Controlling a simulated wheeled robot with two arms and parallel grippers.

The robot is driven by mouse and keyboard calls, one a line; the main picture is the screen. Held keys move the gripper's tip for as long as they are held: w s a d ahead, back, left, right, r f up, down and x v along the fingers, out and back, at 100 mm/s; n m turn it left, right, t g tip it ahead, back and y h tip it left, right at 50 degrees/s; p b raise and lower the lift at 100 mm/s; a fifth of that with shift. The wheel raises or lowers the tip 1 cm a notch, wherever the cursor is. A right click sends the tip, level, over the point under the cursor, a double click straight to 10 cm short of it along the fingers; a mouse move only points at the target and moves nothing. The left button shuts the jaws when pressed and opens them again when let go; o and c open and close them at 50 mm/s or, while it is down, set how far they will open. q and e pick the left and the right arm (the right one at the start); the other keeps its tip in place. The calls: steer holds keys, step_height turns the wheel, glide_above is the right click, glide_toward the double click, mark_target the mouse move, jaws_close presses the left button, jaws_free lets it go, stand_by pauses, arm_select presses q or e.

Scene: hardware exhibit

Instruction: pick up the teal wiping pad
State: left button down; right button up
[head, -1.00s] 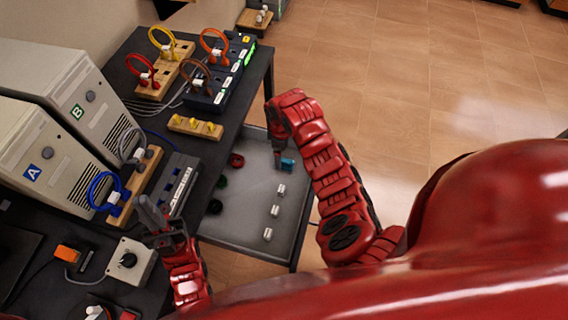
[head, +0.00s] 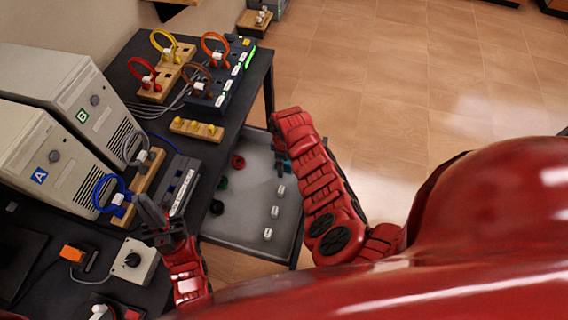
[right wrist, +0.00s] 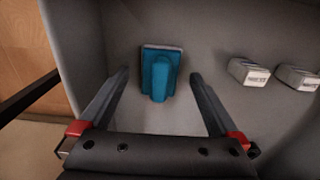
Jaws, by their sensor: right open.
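The teal wiping pad (right wrist: 160,72) lies in the grey tray, with a raised teal grip on a flat base. In the right wrist view it sits ahead of and between the open fingers of my right gripper (right wrist: 160,78), with a gap on both sides. The fingers do not touch it. In the head view my right gripper (head: 281,165) is over the tray and mostly hides the pad. My left gripper (head: 153,218) is above the black table's front part, and its jaw opening is not clear.
The grey tray (head: 240,228) also holds white labelled blocks (right wrist: 249,72) right of the pad, and red, green and black rings. Its wall is close on the left in the wrist view. The black table (head: 217,158) carries computer cases, cables and plug boards.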

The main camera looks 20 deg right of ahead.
steer(key=c, duration=1.4)
steer(key=shift+r, duration=0.2)
steer(key=shift+c, duration=0.2)
steer(key=shift+w+r, duration=0.15)
steer(key=shift+r, duration=0.4)
step_height(320, 180, up, 7)
steer(key=shift+r+b, duration=0.15)
steer(key=shift+b, duration=0.95)
steer(key=shift+r, duration=0.65)
